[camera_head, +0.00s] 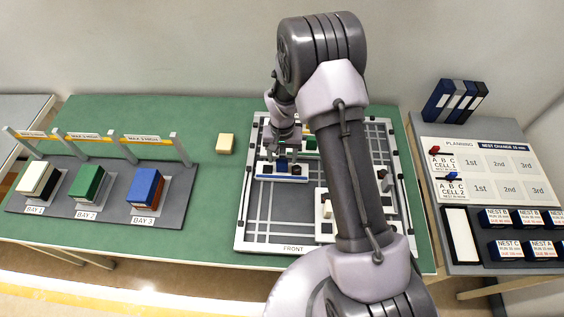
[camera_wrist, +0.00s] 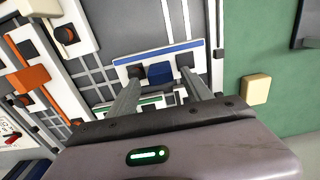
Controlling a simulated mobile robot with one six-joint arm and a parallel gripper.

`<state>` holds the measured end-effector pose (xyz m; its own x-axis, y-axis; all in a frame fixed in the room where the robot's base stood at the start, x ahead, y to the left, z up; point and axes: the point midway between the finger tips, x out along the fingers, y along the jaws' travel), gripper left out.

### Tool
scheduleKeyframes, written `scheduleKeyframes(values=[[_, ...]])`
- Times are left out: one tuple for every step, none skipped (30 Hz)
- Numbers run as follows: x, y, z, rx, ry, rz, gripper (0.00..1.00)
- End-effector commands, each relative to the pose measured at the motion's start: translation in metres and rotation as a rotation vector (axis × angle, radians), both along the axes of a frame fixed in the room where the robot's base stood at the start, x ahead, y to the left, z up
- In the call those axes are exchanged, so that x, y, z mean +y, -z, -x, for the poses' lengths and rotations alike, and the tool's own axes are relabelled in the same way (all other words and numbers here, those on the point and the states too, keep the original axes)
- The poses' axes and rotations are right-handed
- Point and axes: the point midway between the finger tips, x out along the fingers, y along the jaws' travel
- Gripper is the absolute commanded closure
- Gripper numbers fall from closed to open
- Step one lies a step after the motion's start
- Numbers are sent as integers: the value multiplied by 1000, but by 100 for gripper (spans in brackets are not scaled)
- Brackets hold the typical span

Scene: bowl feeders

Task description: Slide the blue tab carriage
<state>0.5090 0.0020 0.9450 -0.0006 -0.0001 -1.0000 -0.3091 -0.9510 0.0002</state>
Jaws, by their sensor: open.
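The blue tab carriage is a white plate with a blue stripe (camera_wrist: 158,56) and a raised blue tab (camera_wrist: 160,73) in the wrist view. In the head view its blue-striped edge (camera_head: 282,178) shows at the left part of the white-framed board. My gripper (camera_wrist: 161,72) is open, with one finger on each side of the blue tab. I cannot tell whether the fingers touch it. In the head view my gripper (camera_head: 282,162) is over the carriage, and my arm hides much of the board.
The board (camera_head: 247,215) has grey tracks. A green-striped carriage (camera_wrist: 128,104) and an orange part (camera_wrist: 31,79) are nearby in the wrist view. A loose cream block (camera_head: 226,144) lies left of the board. Bays with coloured boxes (camera_head: 145,188) stand further left, a planning panel (camera_head: 490,160) right.

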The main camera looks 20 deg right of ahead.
Motion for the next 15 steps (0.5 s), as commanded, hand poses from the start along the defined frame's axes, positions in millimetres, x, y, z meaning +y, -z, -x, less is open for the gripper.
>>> scheduleKeyframes(values=[[0, 11, 1, 2, 0, -1, 42], [0, 15, 0, 1, 0, 0, 42], [0, 21, 0, 0, 0, 0, 42], [0, 24, 0, 1, 0, 0, 42], [0, 27, 0, 0, 0, 0, 42], [0, 30, 0, -1, 0, 0, 42], [0, 32, 0, -1, 0, 0, 42], [0, 33, 0, -1, 0, 0, 42], [0, 34, 0, -1, 0, 0, 42], [0, 35, 0, -1, 0, 0, 42], [0, 35, 0, -1, 0, 0, 42], [0, 35, 0, -1, 0, 0, 42], [0, 35, 0, -1, 0, 0, 42], [0, 35, 0, -1, 0, 0, 42], [0, 35, 0, -1, 0, 0, 42]])
